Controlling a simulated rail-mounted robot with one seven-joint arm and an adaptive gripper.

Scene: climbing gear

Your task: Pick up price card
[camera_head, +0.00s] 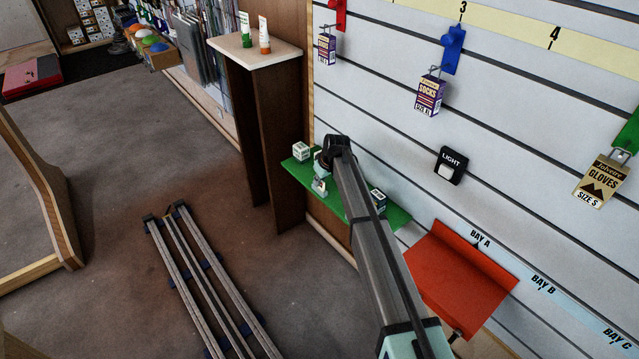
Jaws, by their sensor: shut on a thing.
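My gripper (320,176) is at the green shelf (398,216), low on the slatted wall, near the shelf's left part. It is small and partly hidden behind my own arm. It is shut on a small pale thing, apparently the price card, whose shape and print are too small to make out. A white box (301,151) stands on the shelf just left of my gripper. A dark box with a pale top (377,200) stands on the shelf to the right of my arm.
A red shelf (460,283) is on the wall at right. A wooden stand (256,50) with two tubes is behind. Floor rails (205,283) run at left.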

